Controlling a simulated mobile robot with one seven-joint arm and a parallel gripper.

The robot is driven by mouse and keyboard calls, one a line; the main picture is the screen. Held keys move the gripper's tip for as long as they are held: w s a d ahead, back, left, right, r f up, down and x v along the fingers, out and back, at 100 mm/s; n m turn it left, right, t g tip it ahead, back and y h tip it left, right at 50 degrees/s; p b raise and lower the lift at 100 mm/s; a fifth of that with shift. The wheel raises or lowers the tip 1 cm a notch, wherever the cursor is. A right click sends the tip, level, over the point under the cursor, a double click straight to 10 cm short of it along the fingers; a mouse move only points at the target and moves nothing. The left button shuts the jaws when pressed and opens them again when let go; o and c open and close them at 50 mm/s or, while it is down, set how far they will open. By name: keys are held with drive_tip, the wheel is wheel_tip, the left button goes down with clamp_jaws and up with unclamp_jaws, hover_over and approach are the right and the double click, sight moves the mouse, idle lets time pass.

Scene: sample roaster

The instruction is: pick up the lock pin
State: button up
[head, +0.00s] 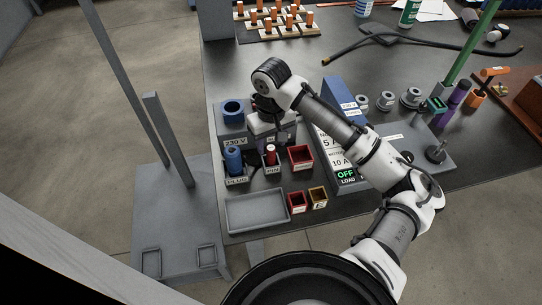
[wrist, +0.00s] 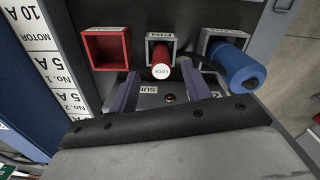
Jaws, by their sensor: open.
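The red lock pin (head: 270,155) stands in its grey holder marked PIN on the dark bench. In the wrist view the pin (wrist: 160,56) shows its round white end marked LOCK, facing the camera. My gripper (head: 282,136) is near the pin, on its far side in the head view. In the wrist view my gripper (wrist: 159,76) is open and empty, its two purple fingers apart on either side of the pin's lower end in the picture. I see no contact, and the height gap is hard to judge.
A blue plug (wrist: 238,68) stands in a holder right of the pin in the wrist view. An open red box (wrist: 106,48) is on its left. In the head view, an empty grey tray (head: 257,212) and small red and yellow boxes lie nearer the front edge.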

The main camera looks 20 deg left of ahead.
sight(271, 147)
drive_tip(key=shift+s+f+p, duration=0.1)
drive_tip(key=shift+f+p, duration=0.2)
drive_tip(key=shift+f, duration=2.05)
clamp_jaws()
drive_tip(key=shift+r, duration=0.1)
